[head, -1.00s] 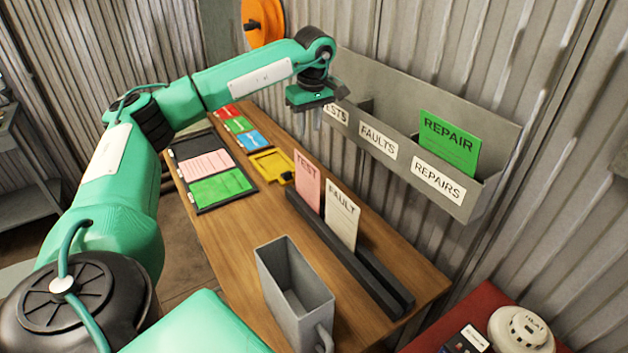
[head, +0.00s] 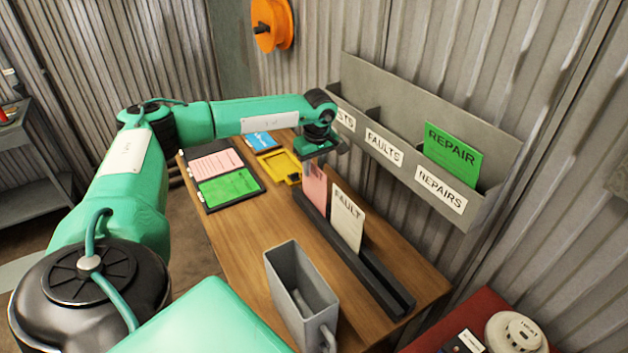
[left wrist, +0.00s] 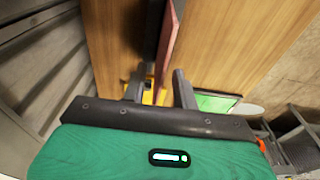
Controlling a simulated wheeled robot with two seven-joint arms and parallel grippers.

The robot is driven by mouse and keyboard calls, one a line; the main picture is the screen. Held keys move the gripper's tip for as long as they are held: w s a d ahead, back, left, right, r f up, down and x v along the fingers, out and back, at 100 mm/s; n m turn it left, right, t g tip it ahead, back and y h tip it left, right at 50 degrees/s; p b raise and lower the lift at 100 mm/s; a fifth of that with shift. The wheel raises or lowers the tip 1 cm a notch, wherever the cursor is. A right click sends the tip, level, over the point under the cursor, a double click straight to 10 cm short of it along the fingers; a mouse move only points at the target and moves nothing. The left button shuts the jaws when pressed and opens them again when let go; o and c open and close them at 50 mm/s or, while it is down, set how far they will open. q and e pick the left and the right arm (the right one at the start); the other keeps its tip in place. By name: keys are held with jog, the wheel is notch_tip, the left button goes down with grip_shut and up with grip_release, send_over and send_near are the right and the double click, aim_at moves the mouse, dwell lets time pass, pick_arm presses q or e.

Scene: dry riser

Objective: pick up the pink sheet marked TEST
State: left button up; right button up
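The pink sheet (head: 315,188) stands upright in the dark slotted rail on the wooden table, its top and lettering hidden behind my left gripper (head: 318,165). In the left wrist view the pink sheet (left wrist: 171,45) shows nearly edge-on. My right gripper is not in view.
A cream FAULT sheet (head: 347,218) stands in the same rail (head: 370,280), just nearer. A grey wall rack (head: 400,120) holds a green REPAIR sheet (head: 452,153). A grey bin (head: 300,290), a dark board (head: 250,170) with sheets and a yellow tray (head: 281,165) are on the table.

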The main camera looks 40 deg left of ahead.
pick_arm(q)
jog(key=shift+c, duration=0.4)
grip_shut()
jog(key=shift+r, duration=0.1)
